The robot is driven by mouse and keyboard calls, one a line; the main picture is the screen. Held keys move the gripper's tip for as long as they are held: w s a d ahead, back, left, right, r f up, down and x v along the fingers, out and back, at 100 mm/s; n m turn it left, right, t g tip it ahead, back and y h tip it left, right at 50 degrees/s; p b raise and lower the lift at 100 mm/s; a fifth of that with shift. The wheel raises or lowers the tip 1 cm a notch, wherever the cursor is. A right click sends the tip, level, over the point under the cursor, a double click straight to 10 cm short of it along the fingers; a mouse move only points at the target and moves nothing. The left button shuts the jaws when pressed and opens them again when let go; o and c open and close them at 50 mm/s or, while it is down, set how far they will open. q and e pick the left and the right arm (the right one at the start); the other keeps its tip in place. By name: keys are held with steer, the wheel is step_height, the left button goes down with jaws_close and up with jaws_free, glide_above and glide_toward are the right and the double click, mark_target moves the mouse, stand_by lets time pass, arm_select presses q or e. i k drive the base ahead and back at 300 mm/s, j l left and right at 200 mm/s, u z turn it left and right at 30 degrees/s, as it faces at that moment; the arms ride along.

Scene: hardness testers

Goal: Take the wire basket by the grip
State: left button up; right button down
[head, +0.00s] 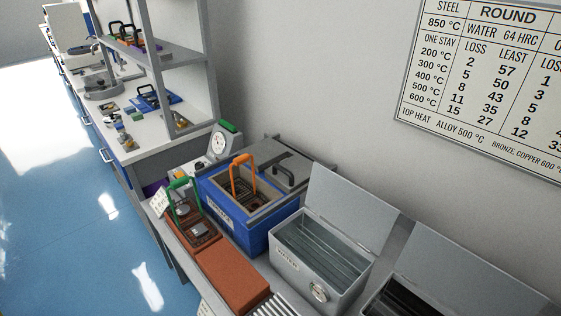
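Two baskets with upright grips stand near the front. One has an orange grip (242,172) and a dark wire basket (243,192) sitting inside the open top of a blue box-shaped bath (238,232). The other has a green grip (184,184) and a dark basket (200,232) on a reddish-brown slab (232,278); a grey block lies in it. I cannot tell from the picture which one the task names. Neither of my grippers is in view.
An open-lidded metal tank (318,262) with water stands right of the blue bath, and another open tank (405,298) beyond it. A shelf (165,52) holds more baskets. The blue floor (70,230) at left is clear.

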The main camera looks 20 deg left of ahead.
mark_target(237, 160)
steer(key=i+j, duration=0.1)
steer(key=j, duration=0.7)
steer(key=i+j, duration=0.1)
steer(key=j, duration=0.7)
steer(key=i+j, duration=0.1)
steer(key=j, duration=0.7)
steer(key=i+j, duration=0.15)
steer(key=j, duration=0.65)
steer(key=i+j+z, duration=0.1)
steer(key=j, duration=0.7)
